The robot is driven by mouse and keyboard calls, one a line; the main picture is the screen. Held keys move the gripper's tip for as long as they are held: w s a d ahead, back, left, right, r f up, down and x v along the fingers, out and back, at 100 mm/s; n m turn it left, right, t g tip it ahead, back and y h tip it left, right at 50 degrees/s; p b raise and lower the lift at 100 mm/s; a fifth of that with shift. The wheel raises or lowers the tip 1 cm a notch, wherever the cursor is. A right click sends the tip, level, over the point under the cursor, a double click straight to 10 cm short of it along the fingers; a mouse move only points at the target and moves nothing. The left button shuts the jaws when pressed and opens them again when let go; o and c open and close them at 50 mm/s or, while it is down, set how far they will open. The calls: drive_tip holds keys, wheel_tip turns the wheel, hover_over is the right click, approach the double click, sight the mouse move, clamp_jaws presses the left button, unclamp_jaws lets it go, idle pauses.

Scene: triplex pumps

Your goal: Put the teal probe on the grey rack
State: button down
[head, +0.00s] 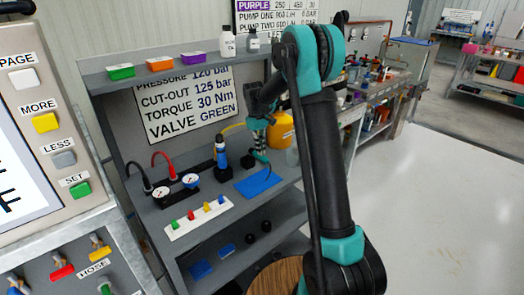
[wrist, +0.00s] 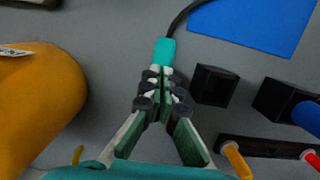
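The teal probe (wrist: 166,52) shows in the wrist view between and just beyond my fingertips, with a black cable curving up and right from it. My gripper (wrist: 161,82) looks shut on it; the fingers close in at the tips and hide its near end. In the head view my gripper (head: 259,148) points down over the bench, by the blue mat. A dark square holder (wrist: 215,85) looks empty, right of the probe in the wrist view. Beside it a second dark holder (wrist: 278,98) bears a blue-handled tool (head: 220,153). I cannot tell which part is the grey rack.
A yellow-orange container (wrist: 40,100) stands close to the left of my gripper in the wrist view. The blue mat (head: 257,183) lies flat on the bench. Gauges (head: 160,192) and a white strip of coloured valves (head: 198,217) are on the left. A shelf (head: 180,68) hangs above.

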drive_tip(key=shift+w+a+r, duration=0.15)
drive_tip(key=shift+a+r, duration=0.05)
drive_tip(key=shift+r, duration=0.4)
drive_tip(key=w+a, duration=0.2)
drive_tip(key=w, duration=0.1)
drive_tip(key=w+a, duration=0.2)
drive_tip(key=w, duration=0.1)
drive_tip(key=w+a, duration=0.3)
drive_tip(key=w, duration=0.1)
drive_tip(key=shift+a, duration=0.1)
drive_tip(key=shift+s, duration=0.1)
